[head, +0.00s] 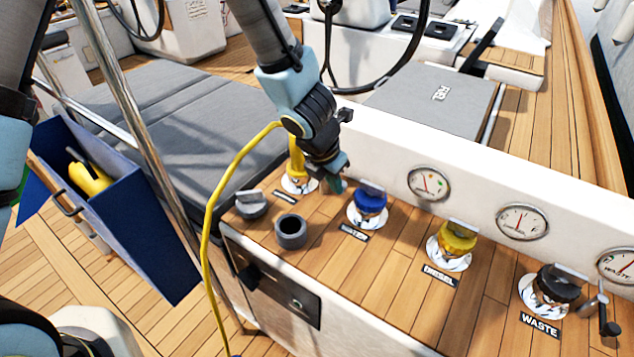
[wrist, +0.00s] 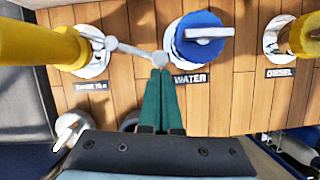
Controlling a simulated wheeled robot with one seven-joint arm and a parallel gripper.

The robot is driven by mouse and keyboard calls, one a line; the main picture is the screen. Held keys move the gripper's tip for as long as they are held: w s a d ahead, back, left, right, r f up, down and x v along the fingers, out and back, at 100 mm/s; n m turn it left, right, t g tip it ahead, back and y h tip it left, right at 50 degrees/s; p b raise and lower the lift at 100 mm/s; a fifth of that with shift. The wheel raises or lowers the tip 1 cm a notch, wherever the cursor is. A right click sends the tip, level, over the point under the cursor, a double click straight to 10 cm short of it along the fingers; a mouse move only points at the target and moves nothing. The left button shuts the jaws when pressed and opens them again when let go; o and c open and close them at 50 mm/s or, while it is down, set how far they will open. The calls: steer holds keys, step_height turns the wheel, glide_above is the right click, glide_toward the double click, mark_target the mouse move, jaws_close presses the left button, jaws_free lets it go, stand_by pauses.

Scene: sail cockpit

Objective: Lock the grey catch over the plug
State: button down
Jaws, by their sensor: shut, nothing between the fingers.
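The yellow plug (head: 297,160) stands upright in its chromed socket (head: 298,184) at the end of the yellow cable (head: 211,215). In the wrist view the plug (wrist: 40,42) fills the upper left and hides part of the socket (wrist: 93,52). The grey catch (wrist: 128,49) is a thin arm with a round knob at its end. It reaches sideways from the socket towards the blue water cap (wrist: 199,40), not across the plug. My gripper (wrist: 160,73) is shut and empty, its green fingertips right at the knob; contact is unclear. In the head view my gripper (head: 337,186) is beside the plug.
The blue cap (head: 370,200) stands close to the right of my gripper. A yellow diesel cap (head: 458,238) and black waste cap (head: 556,285) follow. A grey cap (head: 251,205) and dark ring (head: 291,232) stand in front. A white wall with gauges (head: 429,184) rises behind.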

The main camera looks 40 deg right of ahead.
steer(key=shift+s+d+n, duration=0.15)
steer(key=shift+d+n, duration=0.25)
steer(key=shift+n, duration=0.2)
steer(key=shift+w+d+p, duration=0.15)
steer(key=shift+w+p, duration=0.25)
steer(key=shift+w, duration=0.4)
